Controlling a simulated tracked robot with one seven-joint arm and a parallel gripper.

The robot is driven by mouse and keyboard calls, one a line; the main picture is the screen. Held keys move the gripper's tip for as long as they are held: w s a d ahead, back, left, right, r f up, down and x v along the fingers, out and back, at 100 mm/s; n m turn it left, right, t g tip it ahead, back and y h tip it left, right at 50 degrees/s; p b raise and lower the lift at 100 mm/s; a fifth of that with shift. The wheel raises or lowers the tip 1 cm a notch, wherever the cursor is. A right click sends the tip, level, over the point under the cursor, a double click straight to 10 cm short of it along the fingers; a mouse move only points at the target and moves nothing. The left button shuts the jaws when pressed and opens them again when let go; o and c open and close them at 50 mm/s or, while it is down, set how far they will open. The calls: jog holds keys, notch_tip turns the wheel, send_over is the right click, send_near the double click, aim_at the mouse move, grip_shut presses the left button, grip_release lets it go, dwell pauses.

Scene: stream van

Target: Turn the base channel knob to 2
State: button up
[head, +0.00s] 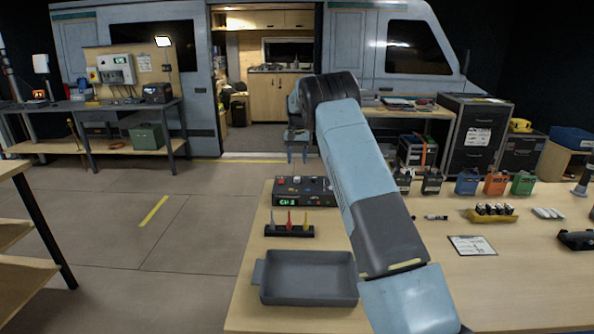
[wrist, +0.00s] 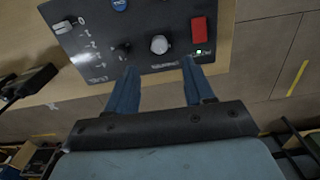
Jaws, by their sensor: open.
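The base unit (head: 306,191) is a dark box near the far left of the bench, with a green display that appears to read CH 3. In the wrist view its panel (wrist: 95,62) carries a light grey round knob (wrist: 159,44), a small black knob (wrist: 122,46), a white-capped control (wrist: 64,27) beside a marked scale, a blue button (wrist: 119,5) and a red switch (wrist: 198,29). The labels are too blurred to tell which is the channel knob. My gripper (wrist: 160,72) is open and empty, its blue fingers either side of the grey knob's line, apparently apart from it. In the head view my gripper (head: 298,153) hangs above the box.
A rack of coloured pegs (head: 289,230) and an empty grey tray (head: 308,278) stand in front of the unit. Black, blue, orange and green containers (head: 495,184) line the bench to the right. A clipboard (head: 472,245) lies mid-bench. Open floor (head: 130,230) lies left.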

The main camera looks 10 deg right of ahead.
jog(key=shift+r, duration=2.8)
jog(key=s+r+t, duration=0.2)
jog(key=s+r, duration=1.1)
jog(key=r, duration=0.2)
jog(key=s+r+n+t, duration=0.1)
jog(key=s+r, duration=0.3)
jog(key=s, duration=0.4)
jog(key=s+r, duration=0.3)
jog(key=s, duration=0.6)
jog(key=s+f+n+t, duration=0.1)
jog(key=s+f, duration=0.2)
jog(key=s, duration=1.2)
jog(key=s+a+f+n+t, duration=0.1)
jog(key=s+f, duration=0.3)
jog(key=s, duration=1.2)
jog(key=shift+t, duration=0.3)
jog(key=shift+f, duration=0.1)
jog(key=shift+c, duration=0.5)
